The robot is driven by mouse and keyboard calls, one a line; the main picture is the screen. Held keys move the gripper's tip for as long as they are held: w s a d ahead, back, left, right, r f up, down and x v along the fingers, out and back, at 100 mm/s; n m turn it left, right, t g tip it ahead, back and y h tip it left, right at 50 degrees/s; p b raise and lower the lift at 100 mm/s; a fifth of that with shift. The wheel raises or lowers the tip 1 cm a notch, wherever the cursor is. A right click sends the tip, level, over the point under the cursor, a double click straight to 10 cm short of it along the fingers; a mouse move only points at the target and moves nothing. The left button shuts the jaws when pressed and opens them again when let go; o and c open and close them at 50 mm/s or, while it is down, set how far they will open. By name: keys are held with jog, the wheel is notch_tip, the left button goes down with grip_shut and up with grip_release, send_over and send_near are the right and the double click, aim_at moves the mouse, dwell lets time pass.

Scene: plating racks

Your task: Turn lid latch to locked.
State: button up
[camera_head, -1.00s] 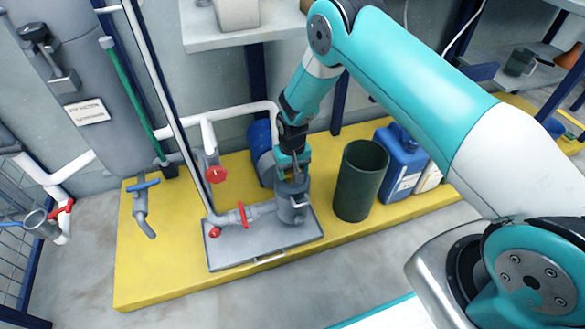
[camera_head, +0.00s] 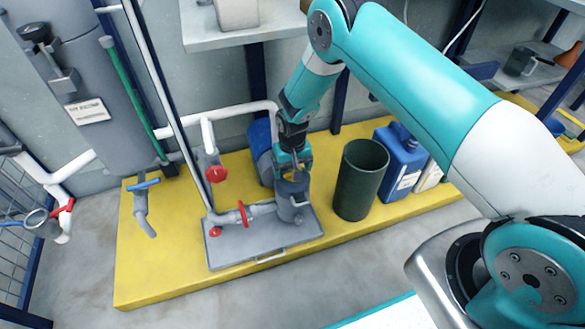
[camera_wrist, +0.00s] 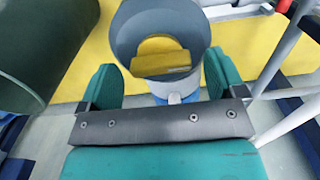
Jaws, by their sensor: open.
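A grey upright canister (camera_head: 291,206) stands on the grey tray at the end of a pipe, in the head view. My gripper (camera_head: 293,172) points down just above its top and hides most of it. In the wrist view, a round grey-blue housing (camera_wrist: 128,28) shows with a yellow bar-shaped part (camera_wrist: 160,63) in it, which looks like the latch. My gripper's teal fingers (camera_wrist: 159,66) are apart, one on each side of the housing. I cannot tell whether they touch it. Any lock marking cannot be made out.
The tray (camera_head: 236,256) lies on a yellow platform (camera_head: 150,275). A dark green bin (camera_head: 361,180) and a blue jug (camera_head: 401,165) stand close at the right. Pipes with red valve wheels (camera_head: 216,174) are at the left. A shelf (camera_head: 235,34) overhangs behind.

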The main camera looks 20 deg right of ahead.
notch_tip(320, 180, up, 7)
jog(key=shift+p, duration=1)
